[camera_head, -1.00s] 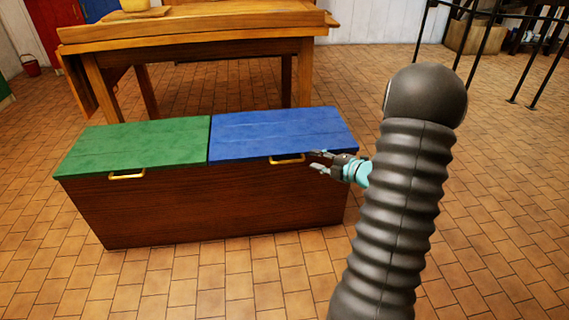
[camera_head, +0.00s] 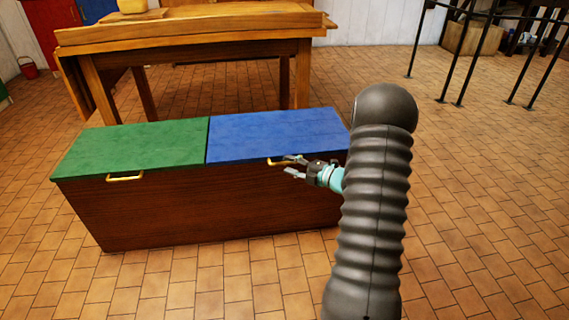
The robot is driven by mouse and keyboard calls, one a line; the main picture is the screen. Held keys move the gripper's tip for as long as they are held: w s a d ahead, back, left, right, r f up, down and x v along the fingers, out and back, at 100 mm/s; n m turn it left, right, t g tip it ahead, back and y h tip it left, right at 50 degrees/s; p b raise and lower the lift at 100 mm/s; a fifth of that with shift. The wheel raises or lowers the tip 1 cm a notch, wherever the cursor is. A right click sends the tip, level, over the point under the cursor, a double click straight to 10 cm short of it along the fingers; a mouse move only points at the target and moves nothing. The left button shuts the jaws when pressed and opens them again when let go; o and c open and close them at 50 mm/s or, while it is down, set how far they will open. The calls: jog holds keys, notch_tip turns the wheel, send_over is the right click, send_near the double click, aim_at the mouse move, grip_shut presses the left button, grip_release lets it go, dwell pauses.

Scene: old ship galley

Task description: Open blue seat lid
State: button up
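The blue seat lid (camera_head: 270,133) lies shut on the right half of a dark wooden bench box (camera_head: 200,213). A brass handle (camera_head: 277,162) sits at the middle of its front edge. My gripper (camera_head: 290,166) is at the right end of this handle, with its fingers apart and pointing left. One finger overlaps the handle's right end in the picture; I cannot tell whether it touches. Nothing shows between the fingers. My dark ribbed arm hides the box's right front corner.
A green lid (camera_head: 135,148) with its own brass handle (camera_head: 125,177) lies shut on the left half. A wooden table (camera_head: 190,42) stands close behind the box. Black metal posts (camera_head: 480,60) stand at the back right. The tiled floor in front is clear.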

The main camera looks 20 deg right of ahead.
aim_at(284, 163)
jog(key=shift+x, duration=1.5)
grip_shut()
